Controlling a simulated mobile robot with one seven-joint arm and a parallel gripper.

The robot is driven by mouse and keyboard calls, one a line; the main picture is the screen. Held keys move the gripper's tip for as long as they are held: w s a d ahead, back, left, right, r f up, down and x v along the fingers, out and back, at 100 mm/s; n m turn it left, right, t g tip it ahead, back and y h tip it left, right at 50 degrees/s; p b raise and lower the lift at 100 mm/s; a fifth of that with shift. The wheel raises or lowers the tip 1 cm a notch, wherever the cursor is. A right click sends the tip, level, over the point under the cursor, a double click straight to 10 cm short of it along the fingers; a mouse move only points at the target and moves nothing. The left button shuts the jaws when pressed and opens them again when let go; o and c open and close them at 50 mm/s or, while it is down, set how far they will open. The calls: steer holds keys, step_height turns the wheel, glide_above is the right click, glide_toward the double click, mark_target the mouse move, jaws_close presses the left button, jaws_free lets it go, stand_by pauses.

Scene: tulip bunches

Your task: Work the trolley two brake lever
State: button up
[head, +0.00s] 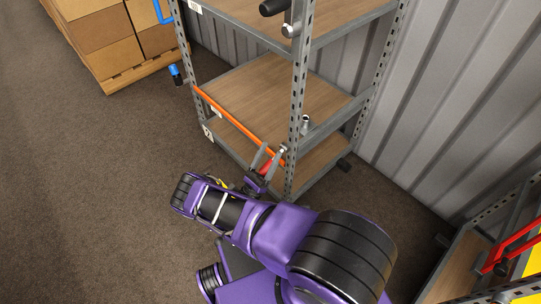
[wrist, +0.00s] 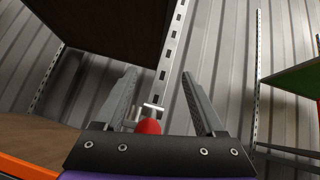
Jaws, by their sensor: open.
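The grey metal shelf trolley (head: 298,120) has wooden shelves, and an orange bar (head: 238,122) runs along its front. A red-ended part (head: 267,166), which looks like a lever handle, sits by the front right post. In the wrist view the red end (wrist: 149,127) shows between the fingers, close to the palm, with a metal fitting (wrist: 151,107) just beyond. My gripper (head: 268,156) is open around it, one finger on each side, and I see no grip on it. The lever's lower part is hidden behind the gripper's palm in the wrist view.
Stacked cardboard boxes (head: 105,50) stand at the upper left. A blue-ended handle (head: 176,75) juts from the trolley's left post. A corrugated wall (head: 440,100) is behind. Another rack with a red bar (head: 515,243) is at the lower right. The floor at left is clear.

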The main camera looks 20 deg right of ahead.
step_height(320, 180, up, 8)
steer(key=d+p, duration=0.1)
steer(key=shift+w+d, duration=0.15)
steer(key=shift+d, duration=0.05)
steer(key=shift+a, duration=0.15)
